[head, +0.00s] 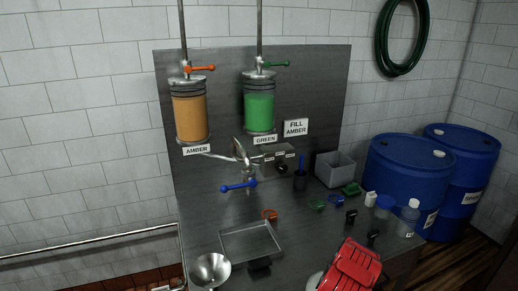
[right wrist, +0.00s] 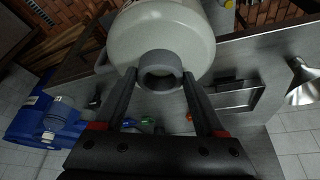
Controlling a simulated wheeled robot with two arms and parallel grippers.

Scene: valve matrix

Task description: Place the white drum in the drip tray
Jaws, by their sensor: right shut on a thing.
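The white drum (right wrist: 165,30) has a grey cap or neck (right wrist: 160,70) and fills the top of the right wrist view. My right gripper (right wrist: 160,78) is shut on it, with one dark finger on each side of the neck. In the head view a small pale part of the drum (head: 314,281) shows at the bottom, beside the red part of my right arm. The drip tray (head: 251,242) is a shallow, empty metal tray on the bench, left of the drum. It also shows in the right wrist view (right wrist: 238,96), right of the drum. My left gripper is not in view.
A metal funnel (head: 210,270) stands left of the tray, and a dark block (head: 259,264) lies before it. A blue-handled tap (head: 239,186) hangs behind the tray. Caps, a grey bin (head: 335,168) and a clear bottle (head: 408,217) stand to the right.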

